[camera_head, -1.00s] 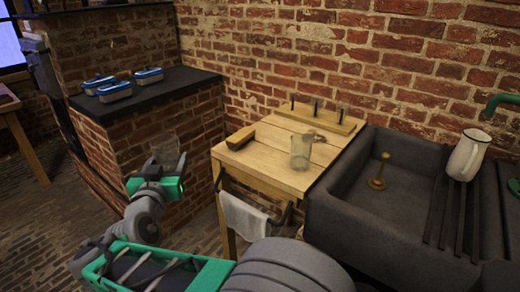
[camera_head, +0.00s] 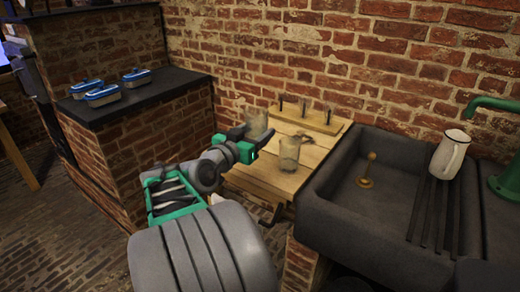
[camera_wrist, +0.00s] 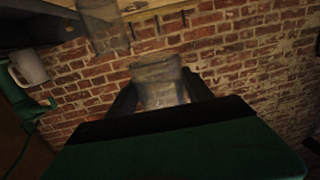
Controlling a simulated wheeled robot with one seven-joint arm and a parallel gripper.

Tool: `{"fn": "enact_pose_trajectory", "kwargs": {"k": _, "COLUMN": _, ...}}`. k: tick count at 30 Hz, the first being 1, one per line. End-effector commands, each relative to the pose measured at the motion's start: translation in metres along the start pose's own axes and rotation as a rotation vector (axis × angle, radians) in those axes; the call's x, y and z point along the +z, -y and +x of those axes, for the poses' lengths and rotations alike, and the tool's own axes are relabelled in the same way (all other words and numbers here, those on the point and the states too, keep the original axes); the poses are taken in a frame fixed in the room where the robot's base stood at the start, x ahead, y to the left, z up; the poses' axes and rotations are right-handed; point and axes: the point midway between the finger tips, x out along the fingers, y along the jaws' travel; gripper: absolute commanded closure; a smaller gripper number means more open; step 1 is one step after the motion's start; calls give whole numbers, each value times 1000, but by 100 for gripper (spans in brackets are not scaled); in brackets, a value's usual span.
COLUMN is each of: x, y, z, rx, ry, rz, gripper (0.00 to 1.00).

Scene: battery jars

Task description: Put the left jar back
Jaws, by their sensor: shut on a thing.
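My gripper (camera_head: 247,136) is shut on a clear glass jar (camera_head: 257,120), held over the left side of the wooden table (camera_head: 262,178). In the wrist view the held jar (camera_wrist: 157,72) stands between the two dark fingers, and its lower part is partly hidden. A second glass jar (camera_head: 289,154) stands upright on the table, to the right of the held one. It also shows in the wrist view (camera_wrist: 104,32). A wooden block with upright dark pegs (camera_head: 318,121) lies at the back of the table, behind both jars.
A dark stone sink (camera_head: 385,225) adjoins the table on the right, with a brass plug (camera_head: 368,170) inside. A brick wall (camera_head: 290,60) closes the back. Several blue-lidded tins (camera_head: 103,93) sit on the dark counter at left.

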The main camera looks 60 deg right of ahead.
Motion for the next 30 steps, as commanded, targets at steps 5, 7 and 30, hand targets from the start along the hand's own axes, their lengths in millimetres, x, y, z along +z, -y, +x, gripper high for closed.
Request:
{"fn": "enact_pose_trajectory", "kwargs": {"k": 5, "x": 20, "y": 17, "z": 46, "rx": 3, "ry": 1, "rz": -3, "gripper": 95}}
{"fn": "enact_pose_trajectory", "kwargs": {"k": 7, "x": 39, "y": 23, "z": 57, "rx": 1, "ry": 2, "rz": -4, "gripper": 95}}
{"fn": "enact_pose_trajectory", "kwargs": {"k": 30, "x": 105, "y": 36, "z": 90, "rx": -2, "ry": -2, "rz": 1, "gripper": 95}}
